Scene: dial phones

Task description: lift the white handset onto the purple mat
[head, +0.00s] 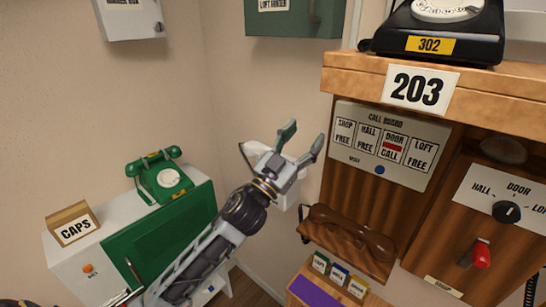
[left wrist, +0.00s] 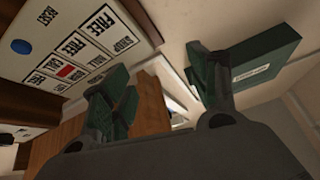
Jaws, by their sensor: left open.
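I cannot make out a white handset in either view. A purple mat (head: 314,293) shows in part at the bottom of the head view, on a wooden surface below the small shelf. My left gripper (head: 303,141) is open and empty, raised in the middle of the head view, left of the call board and above the mat in the picture. Its two green-tipped fingers stand apart in the left wrist view (left wrist: 160,75), with nothing between them. My right gripper is not in view.
A brown handset-like thing (head: 352,232) lies on a wooden shelf under the call board (head: 378,143). A black phone (head: 437,30) stands on the ledge marked 203. A green phone (head: 161,178) and caps box (head: 73,224) sit on the left cabinet. A green loft box (head: 293,17) hangs above.

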